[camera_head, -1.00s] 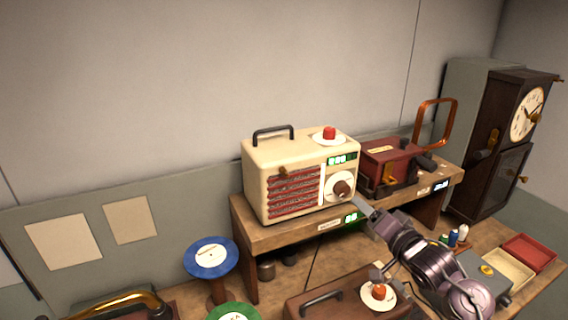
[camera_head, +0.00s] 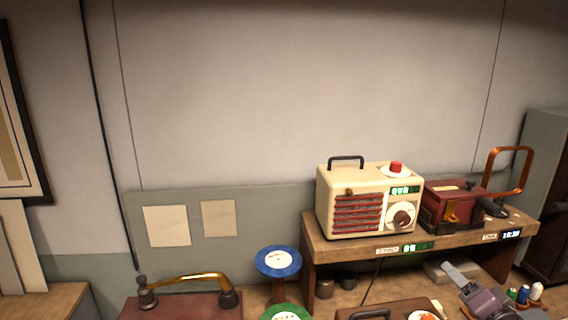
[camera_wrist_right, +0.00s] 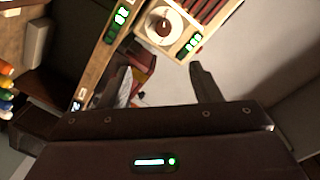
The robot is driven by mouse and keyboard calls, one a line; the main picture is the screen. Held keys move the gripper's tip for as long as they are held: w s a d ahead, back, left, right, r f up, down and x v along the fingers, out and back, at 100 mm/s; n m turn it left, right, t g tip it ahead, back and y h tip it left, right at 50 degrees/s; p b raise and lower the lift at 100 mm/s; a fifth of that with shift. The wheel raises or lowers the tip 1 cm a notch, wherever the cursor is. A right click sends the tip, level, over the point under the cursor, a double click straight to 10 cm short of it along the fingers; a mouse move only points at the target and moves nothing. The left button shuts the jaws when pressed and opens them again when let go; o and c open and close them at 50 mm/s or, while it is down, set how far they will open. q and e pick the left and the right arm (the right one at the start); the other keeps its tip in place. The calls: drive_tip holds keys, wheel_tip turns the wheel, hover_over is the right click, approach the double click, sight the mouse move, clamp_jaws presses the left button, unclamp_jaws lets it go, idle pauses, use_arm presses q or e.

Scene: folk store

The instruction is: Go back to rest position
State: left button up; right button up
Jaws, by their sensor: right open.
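My right gripper (camera_head: 462,275) is at the lower right of the head view, below the front edge of the wooden shelf and apart from the things on it. In the right wrist view its two fingers (camera_wrist_right: 160,85) are spread with nothing between them. The cream radio (camera_head: 368,202) stands on the shelf beyond the gripper, with a brown knob (camera_head: 403,219) and a red button on top. The radio's knob and green display (camera_wrist_right: 190,45) show at the top of the wrist view. My left gripper is not in view.
The wooden shelf (camera_head: 345,253) also holds a dark red box device (camera_head: 455,205) with a copper loop. A blue spool (camera_head: 279,261) and a green one (camera_head: 285,313) stand left of it. A copper-handled device (camera_head: 185,303) is at the lower left. Thread spools (camera_head: 523,294) stand right.

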drive_tip(key=s+a+f+n+g+h, duration=0.2)
drive_tip(key=s+a+f+n+g, duration=0.5)
drive_tip(key=a+f, duration=0.4)
drive_tip(key=s+a+f+n+g+y, duration=0.1)
drive_tip(key=s+a+f+n+g, duration=0.2)
drive_tip(key=s, duration=0.4)
drive_tip(key=s+a+f+n+g, duration=0.1)
drive_tip(key=s+a+f+g, duration=0.35)
drive_tip(key=s, duration=0.35)
wheel_tip(320, 180, down, 34)
drive_tip(key=s+b, duration=0.2)
drive_tip(key=b, duration=0.4)
use_arm(q)
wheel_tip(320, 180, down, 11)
drive_tip(key=b, duration=0.5)
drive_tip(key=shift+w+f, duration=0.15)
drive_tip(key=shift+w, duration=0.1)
use_arm(e)
drive_tip(key=s+d+f+g, duration=0.1)
drive_tip(key=s+f, duration=0.9)
drive_tip(key=f, duration=0.2)
drive_tip(key=s+d+f+g, duration=0.1)
drive_tip(key=s+f, duration=0.8)
drive_tip(key=f, duration=0.4)
drive_tip(key=shift+s+d+n, duration=0.3)
drive_tip(key=shift+s+d, duration=0.1)
